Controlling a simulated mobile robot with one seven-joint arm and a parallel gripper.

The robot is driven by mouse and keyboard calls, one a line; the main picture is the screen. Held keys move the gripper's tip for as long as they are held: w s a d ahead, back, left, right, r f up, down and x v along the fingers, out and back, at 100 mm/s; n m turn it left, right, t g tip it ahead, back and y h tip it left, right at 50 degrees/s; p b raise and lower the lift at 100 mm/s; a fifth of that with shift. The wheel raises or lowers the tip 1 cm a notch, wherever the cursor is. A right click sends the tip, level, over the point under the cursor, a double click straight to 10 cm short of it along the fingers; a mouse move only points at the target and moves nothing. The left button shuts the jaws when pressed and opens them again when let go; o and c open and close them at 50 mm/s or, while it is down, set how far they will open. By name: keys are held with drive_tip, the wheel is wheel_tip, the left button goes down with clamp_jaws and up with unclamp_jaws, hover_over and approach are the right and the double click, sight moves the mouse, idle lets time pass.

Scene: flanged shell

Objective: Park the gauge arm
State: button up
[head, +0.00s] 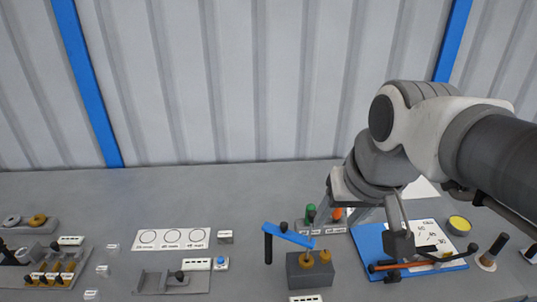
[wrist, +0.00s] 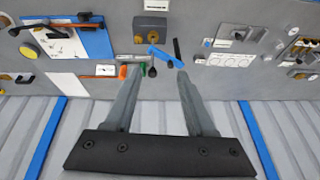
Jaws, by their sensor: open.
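The gauge arm is a blue bar (head: 288,236) on a grey block (head: 312,276) with brass-coloured round parts. A black handle (head: 268,249) hangs from its left end, and a black knob stands on the bar. In the wrist view the blue bar (wrist: 164,57) and black handle (wrist: 177,49) lie beyond the fingertips, near the block (wrist: 155,29). My gripper (wrist: 158,76) is open and empty, apart from the bar. In the head view it is above the bench, right of and behind the bar, and my arm hides part of the bench.
Green and orange knobs (wrist: 124,71) stand close to one finger. A blue board (head: 374,243) with a white sheet and tools lies right. A white card with three circles (head: 171,239) and a grey fixture (head: 172,282) lie left. The corrugated wall (head: 230,90) stands behind.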

drive_tip(key=w+a+g, duration=0.2)
drive_tip(key=w+g, duration=0.1)
drive_tip(key=w, duration=0.8)
drive_tip(key=m+g, duration=0.1)
drive_tip(key=g, duration=0.1)
approach(284, 224)
drive_tip(key=shift+h, duration=0.3)
drive_tip(key=f, duration=0.8)
drive_tip(key=shift+s+a+f, duration=0.1)
drive_tip(key=shift+a+f, duration=0.15)
drive_tip(key=shift+f, duration=0.15)
clamp_jaws()
